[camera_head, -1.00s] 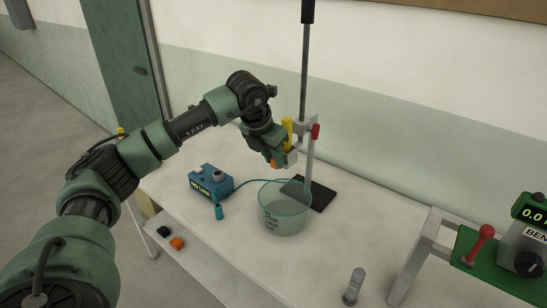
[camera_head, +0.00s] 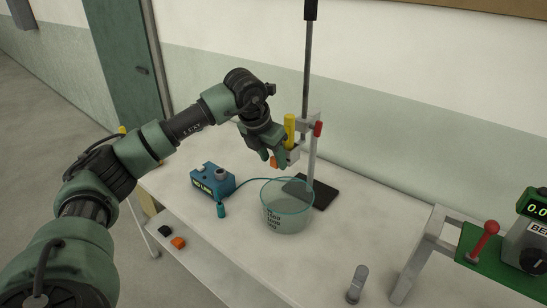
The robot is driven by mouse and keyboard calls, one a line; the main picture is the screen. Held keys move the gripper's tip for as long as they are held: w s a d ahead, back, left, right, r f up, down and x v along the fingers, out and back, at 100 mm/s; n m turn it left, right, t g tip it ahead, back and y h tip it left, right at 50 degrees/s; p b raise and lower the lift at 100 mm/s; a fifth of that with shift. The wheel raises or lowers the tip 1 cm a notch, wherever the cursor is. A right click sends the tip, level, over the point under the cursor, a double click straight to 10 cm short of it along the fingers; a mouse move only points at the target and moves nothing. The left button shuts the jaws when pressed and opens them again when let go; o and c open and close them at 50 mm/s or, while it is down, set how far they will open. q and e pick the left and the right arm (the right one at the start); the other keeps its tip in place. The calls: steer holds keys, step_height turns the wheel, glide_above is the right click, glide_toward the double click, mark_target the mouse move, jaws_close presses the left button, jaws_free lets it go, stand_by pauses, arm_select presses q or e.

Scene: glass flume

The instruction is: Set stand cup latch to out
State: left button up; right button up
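A tall stand with a dark rod (camera_head: 306,65) and a black base plate (camera_head: 322,195) stands at the back of the white bench. A grey cup holder (camera_head: 294,154) with a yellow upright piece (camera_head: 289,129) is on the stand, and a red knob (camera_head: 318,129) is at its right. An orange piece (camera_head: 274,161) shows at the holder's left side, by my fingers; I cannot tell whether it is the latch. My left gripper (camera_head: 278,157) is at the holder, partly hiding it. Whether its fingers are open or shut is unclear. My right gripper is not in view.
A clear glass beaker (camera_head: 287,212) stands on the bench below the holder. A blue box (camera_head: 211,183) with a cable is to its left. A small metal cylinder (camera_head: 357,284) and a green-based device with a red lever (camera_head: 486,236) are at the right.

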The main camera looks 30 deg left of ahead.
arm_select(q)
steer(key=shift+s, duration=0.15)
steer(key=shift+r, duration=0.15)
steer(key=shift+a+r, duration=0.1)
steer(key=shift+r, duration=0.2)
steer(key=b+v, duration=0.2)
steer(key=v, duration=0.5)
steer(key=shift+s, duration=0.2)
